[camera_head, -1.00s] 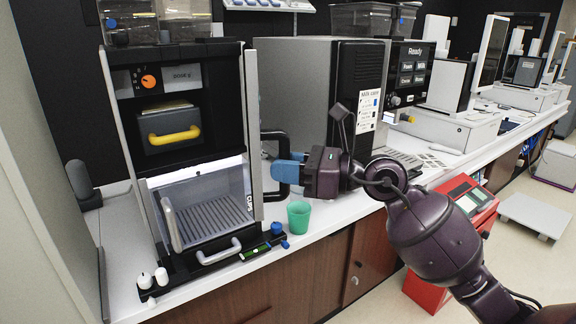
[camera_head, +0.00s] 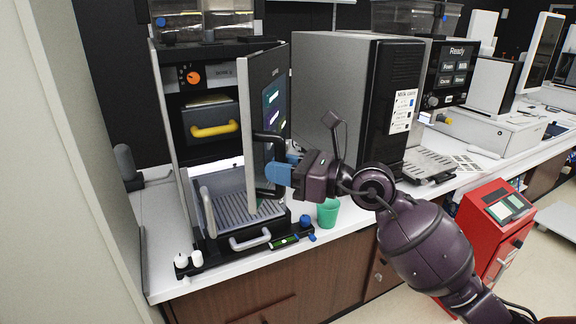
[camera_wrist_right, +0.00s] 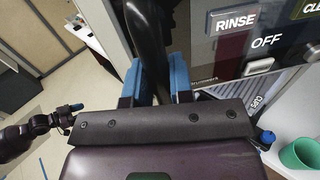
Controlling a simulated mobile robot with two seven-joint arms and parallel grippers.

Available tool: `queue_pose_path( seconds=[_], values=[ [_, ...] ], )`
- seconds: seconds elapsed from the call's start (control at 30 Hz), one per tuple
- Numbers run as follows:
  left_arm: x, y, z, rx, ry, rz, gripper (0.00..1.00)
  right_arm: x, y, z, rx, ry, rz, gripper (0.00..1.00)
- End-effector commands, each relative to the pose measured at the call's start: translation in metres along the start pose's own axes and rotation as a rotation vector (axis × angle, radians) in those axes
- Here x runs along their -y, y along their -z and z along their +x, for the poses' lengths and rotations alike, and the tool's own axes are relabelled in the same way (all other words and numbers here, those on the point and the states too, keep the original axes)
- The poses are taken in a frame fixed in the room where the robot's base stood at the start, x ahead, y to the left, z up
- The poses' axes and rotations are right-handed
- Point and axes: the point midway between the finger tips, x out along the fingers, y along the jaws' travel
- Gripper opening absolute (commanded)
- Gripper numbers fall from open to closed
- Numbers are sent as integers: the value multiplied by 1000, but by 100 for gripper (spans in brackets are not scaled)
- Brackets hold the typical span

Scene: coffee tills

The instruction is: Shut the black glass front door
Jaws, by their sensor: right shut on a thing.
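The black glass front door (camera_head: 265,95) of the coffee machine stands partly open in the head view. Its outer face, with lit labels, is turned to the right, and its pale free edge points towards me. My right gripper (camera_head: 283,172) is shut on the door's black handle (camera_head: 257,139). In the right wrist view, the blue fingertips (camera_wrist_right: 154,78) sit on both sides of the dark handle bar (camera_wrist_right: 146,35), and the door face (camera_wrist_right: 235,40) reads RINSE and OFF. My left gripper (camera_wrist_right: 72,108) shows small at the left of that view; its opening is unclear.
The machine's lit lower bay holds a ribbed tray (camera_head: 232,207). A green cup (camera_head: 328,212) stands on the counter below the right gripper. A grey machine (camera_head: 345,95) stands close on the right. White containers (camera_head: 189,259) stand at the front left.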

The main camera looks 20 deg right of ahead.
Motion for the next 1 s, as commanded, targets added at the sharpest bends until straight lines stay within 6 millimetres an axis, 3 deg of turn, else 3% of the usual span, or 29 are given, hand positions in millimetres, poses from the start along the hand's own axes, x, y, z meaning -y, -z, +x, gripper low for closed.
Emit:
queue_pose_path(
  seconds=[0.27, 1.0],
  values=[
    [0, 2, 0, -2, 0, 0, 53, -2, -2, 3, 5, -3, 0, 0],
    [3, 29, -10, -25, 3, 0, 53, -14, -2, 64, 2, -2, 0, 0]
  ],
)
